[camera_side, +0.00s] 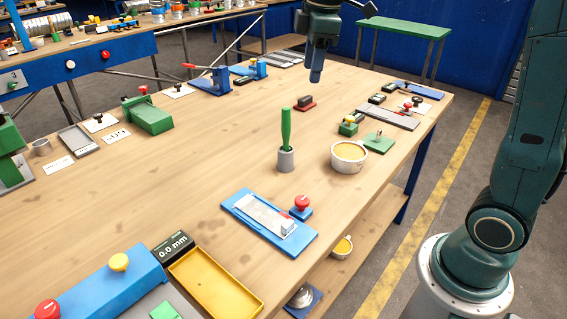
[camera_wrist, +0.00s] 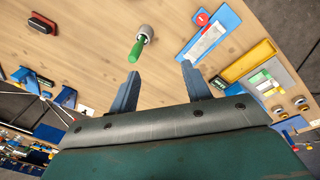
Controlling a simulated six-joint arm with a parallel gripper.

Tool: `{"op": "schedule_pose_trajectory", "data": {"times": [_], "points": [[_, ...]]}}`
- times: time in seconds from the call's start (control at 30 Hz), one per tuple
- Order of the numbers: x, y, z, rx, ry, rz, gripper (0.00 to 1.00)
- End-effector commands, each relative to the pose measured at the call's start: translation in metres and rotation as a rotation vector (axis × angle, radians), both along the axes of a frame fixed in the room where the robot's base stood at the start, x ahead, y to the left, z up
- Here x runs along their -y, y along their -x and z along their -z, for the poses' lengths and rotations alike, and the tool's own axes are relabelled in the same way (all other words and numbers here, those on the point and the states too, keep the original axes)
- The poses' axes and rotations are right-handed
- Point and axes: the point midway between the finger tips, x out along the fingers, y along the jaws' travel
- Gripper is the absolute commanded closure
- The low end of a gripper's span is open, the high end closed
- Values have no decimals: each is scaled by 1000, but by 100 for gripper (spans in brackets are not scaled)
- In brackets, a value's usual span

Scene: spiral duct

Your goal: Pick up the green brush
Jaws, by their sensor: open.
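The green brush (camera_side: 286,130) stands upright in a small grey cup (camera_side: 286,160) near the middle of the wooden table. Only its green handle shows; its lower end is hidden in the cup. In the wrist view the brush (camera_wrist: 136,50) and the cup (camera_wrist: 146,32) lie beyond my fingertips, a little left of the middle between them. My gripper (camera_side: 316,76) hangs above the far part of the table, apart from the brush. In the wrist view my gripper (camera_wrist: 160,72) has its two blue-grey fingers spread wide with nothing between them.
A round tub (camera_side: 349,158) with yellow contents stands right of the cup. A blue board (camera_side: 268,222) with a small device and a red button (camera_side: 302,203) lie in front. A dark red block (camera_side: 305,104) sits behind. Bare table lies left of the cup.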

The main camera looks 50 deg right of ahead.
Motion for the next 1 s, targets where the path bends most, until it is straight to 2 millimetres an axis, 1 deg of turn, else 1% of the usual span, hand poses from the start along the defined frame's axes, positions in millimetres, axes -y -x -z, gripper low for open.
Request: {"op": "schedule_pose_trajectory", "data": {"times": [0.03,0.3,0.4,0.5,0.7,0.87,1.0], "points": [[3,-12,4,-17,3,-32,52],[20,-62,28,-97,13,-220,52],[25,-76,37,-120,13,-278,52],[29,-85,43,-136,12,-320,52],[32,-92,48,-149,11,-356,52],[32,-92,50,-149,11,-357,52],[32,-92,57,-150,10,-356,52]]}}
